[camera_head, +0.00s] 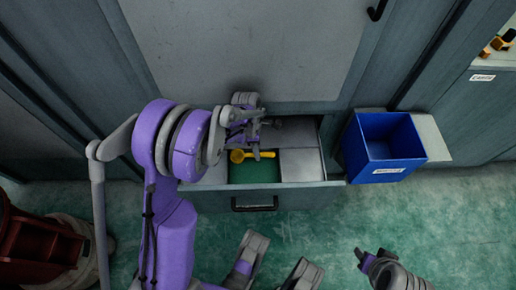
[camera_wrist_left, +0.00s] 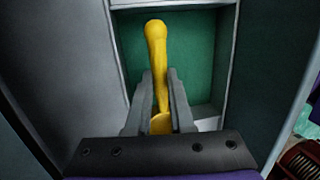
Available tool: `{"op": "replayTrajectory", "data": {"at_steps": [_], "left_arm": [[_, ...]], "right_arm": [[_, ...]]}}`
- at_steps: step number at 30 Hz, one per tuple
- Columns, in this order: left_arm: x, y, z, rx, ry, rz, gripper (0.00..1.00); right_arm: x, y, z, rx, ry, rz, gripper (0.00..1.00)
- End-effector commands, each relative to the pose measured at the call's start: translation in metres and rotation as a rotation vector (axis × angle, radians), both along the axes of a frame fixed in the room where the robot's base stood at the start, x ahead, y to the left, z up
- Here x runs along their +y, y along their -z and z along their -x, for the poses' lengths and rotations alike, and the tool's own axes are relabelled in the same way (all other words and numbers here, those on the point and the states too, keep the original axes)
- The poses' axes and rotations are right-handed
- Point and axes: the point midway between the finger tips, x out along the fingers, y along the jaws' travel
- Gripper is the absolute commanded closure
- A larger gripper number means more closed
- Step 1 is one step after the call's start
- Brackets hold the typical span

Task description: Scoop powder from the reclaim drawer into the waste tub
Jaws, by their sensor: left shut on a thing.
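The reclaim drawer (camera_head: 303,185) is pulled out below a grey cabinet, with a green area (camera_head: 254,173) in its middle compartment; I cannot tell whether that green is powder. A yellow scoop (camera_head: 239,156) is at this compartment, its handle and bowl partly hidden by my gripper in the head view. My left gripper (camera_head: 256,140) is over the drawer and shut on the scoop. The left wrist view shows the scoop (camera_wrist_left: 157,45) between the fingers, over the green area (camera_wrist_left: 191,50). The blue waste tub (camera_head: 385,172) stands right of the drawer. My right gripper (camera_head: 364,258) is low at the right, its jaws unclear.
The tub has a white label and stands by a grey ledge (camera_head: 432,138). A dark red round object (camera_head: 40,250) stands at the lower left. Small yellow and dark items (camera_head: 497,43) lie at the top right. The green floor in front of the tub is mostly clear.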

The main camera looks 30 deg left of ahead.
Motion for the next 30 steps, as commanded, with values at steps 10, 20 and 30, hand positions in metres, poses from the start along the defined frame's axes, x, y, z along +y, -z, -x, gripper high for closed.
{"op": "replayTrajectory", "data": {"at_steps": [10,20,30], "left_arm": [[0.000,0.039,-0.001,0.000,0.000,0.000,1.00],[0.000,0.062,0.000,0.000,0.000,0.000,1.00],[0.000,0.069,0.000,0.000,0.000,0.000,1.00]], "right_arm": [[0.000,0.030,-0.005,0.004,0.000,0.000,0.50],[0.000,0.036,-0.006,0.003,0.000,0.000,0.50],[0.000,0.036,-0.007,0.003,0.000,0.000,0.50]]}}
